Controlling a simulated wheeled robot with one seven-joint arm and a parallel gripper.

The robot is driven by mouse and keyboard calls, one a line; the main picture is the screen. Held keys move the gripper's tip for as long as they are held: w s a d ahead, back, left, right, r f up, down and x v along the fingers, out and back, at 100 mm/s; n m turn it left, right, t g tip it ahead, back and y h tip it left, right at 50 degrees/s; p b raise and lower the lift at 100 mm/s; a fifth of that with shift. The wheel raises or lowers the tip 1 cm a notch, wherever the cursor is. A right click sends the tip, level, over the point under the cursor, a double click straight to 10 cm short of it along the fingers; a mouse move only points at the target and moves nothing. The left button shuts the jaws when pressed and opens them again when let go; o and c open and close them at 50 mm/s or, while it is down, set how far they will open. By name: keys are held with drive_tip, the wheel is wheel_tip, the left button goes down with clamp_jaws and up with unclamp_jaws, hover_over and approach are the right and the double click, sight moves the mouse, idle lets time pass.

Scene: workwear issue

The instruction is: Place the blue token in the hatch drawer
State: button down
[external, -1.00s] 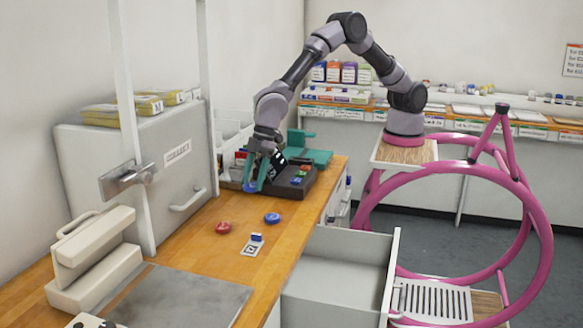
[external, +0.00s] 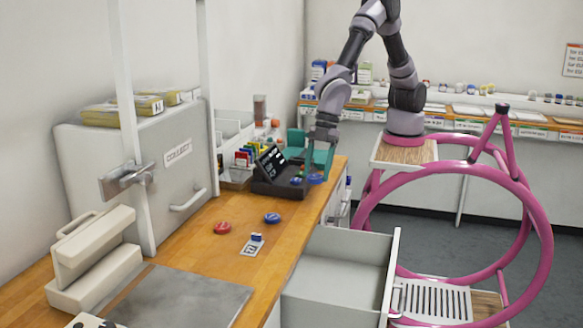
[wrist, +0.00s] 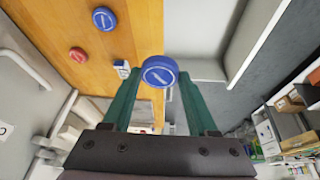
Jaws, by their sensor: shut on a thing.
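My gripper (external: 317,174) is shut on a blue token (external: 316,179), a round disc held between its green fingertips. It is raised above the counter's far right edge, beside the dark card terminal. In the wrist view the held blue token (wrist: 160,71) shows its pale marking, between the fingers (wrist: 158,82). An open, light grey drawer (external: 345,244) sticks out from under the counter, nearer the camera than my gripper. Its visible inside looks empty. In the wrist view a drawer wall (wrist: 255,45) shows at upper right.
Another blue token (external: 272,218) and a red token (external: 222,227) lie on the wooden counter (external: 190,245), near a small blue-topped item on a marked card (external: 251,248). The dark terminal (external: 275,185) stands at the counter's far end. A grey cabinet marked COLLECT (external: 180,165) stands left.

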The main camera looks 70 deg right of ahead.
drive_tip(key=n, duration=0.1)
hover_over(335, 275)
drive_tip(key=d, duration=0.2)
wheel_tip(335, 275, down, 33)
drive_tip(key=shift+s+a+r, duration=0.15)
drive_tip(key=shift+c, duration=0.9)
unclamp_jaws()
drive_tip(key=w+v, duration=0.1)
drive_tip(key=v, duration=1.1)
drive_tip(key=shift+s, duration=0.45)
